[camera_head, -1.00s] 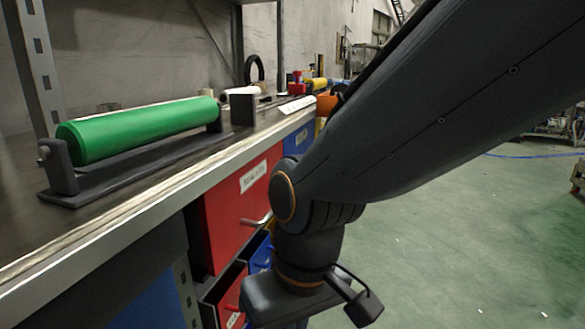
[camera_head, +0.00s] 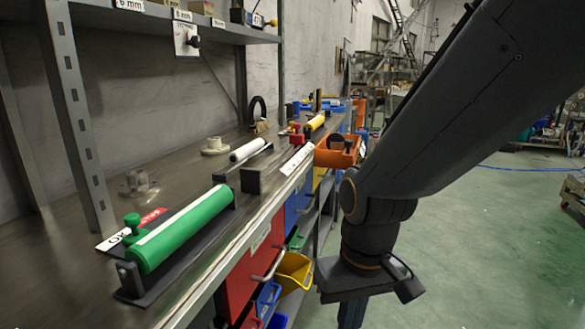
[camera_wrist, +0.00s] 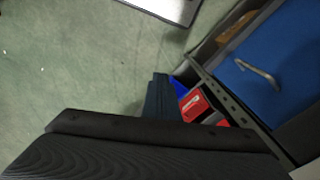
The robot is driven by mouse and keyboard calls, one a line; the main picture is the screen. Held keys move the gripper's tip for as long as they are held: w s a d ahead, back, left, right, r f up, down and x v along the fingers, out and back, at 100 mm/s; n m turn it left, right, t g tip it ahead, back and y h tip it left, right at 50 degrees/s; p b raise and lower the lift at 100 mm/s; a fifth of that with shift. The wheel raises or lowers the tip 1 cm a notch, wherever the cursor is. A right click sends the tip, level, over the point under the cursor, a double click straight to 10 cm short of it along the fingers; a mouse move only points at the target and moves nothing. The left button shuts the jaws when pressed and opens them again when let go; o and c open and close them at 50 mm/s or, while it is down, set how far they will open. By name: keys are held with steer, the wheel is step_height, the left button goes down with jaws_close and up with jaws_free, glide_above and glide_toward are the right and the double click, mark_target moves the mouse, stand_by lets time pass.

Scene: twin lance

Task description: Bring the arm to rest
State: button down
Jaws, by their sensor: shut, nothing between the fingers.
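My arm comes in from the upper right of the head view and bends down at the elbow beside the workbench. My gripper (camera_head: 352,314) points down at the lower middle of the head view, partly cut off by the frame's bottom edge. It hangs over the floor side of the bench, apart from the drawers in the picture. In the wrist view my gripper (camera_wrist: 160,95) shows as dark fingers close together, shut and empty, with green floor beneath on the left.
The workbench (camera_head: 75,248) runs along the left, with a green cylinder (camera_head: 182,228) on a dark stand. An orange bin (camera_head: 337,151) stands near the elbow. Below the bench edge, a yellow bin (camera_head: 294,270) sticks out. The green floor (camera_head: 470,250) at right is open.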

steer(key=s+d+r+m+p, duration=0.2)
steer(key=d+r+p, duration=0.8)
steer(key=r+p, duration=0.2)
steer(key=shift+s+m+h+p, duration=0.15)
steer(key=shift+m+h+p, duration=0.2)
steer(key=shift+p, duration=0.55)
